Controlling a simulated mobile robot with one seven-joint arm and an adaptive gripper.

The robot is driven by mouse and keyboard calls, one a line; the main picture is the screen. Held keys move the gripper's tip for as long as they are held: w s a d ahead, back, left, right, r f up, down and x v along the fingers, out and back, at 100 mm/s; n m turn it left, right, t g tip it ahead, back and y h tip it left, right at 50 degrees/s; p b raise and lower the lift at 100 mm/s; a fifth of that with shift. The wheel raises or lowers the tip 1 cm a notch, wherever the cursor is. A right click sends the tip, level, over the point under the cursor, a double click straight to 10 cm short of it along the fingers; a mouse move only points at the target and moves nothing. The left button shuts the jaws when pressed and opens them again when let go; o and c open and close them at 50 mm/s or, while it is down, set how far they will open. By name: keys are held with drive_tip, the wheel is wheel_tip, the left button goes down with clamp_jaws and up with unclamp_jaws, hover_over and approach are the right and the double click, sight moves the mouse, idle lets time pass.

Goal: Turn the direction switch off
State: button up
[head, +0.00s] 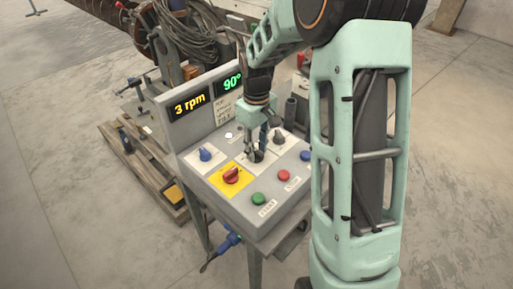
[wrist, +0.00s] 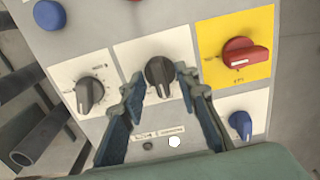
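A black rotary knob (wrist: 158,72) on a white plate sits in the middle of the grey control panel (head: 225,203); it is partly hidden by my gripper in the head view (head: 258,156). I cannot read which switch is labelled direction. My gripper (wrist: 159,88) points down at this middle knob, also in the head view (head: 262,148). Its fingers are apart, one on each side of the knob's near end. I cannot tell whether they touch it. A second black knob (wrist: 89,91), a red switch on a yellow plate (wrist: 238,54) and a blue knob (wrist: 240,125) are nearby.
Green (head: 258,199), red (head: 284,175) and blue (head: 305,155) buttons line the panel's front. Displays read "3 rpm" (head: 190,105) and "90°" (head: 231,85) at its back. A wooden pallet (head: 145,170) lies at the left. The floor in front is mostly clear.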

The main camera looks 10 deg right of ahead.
sight(257, 151)
wheel_tip(257, 151, up, 12)
idle(0.4)
idle(0.3)
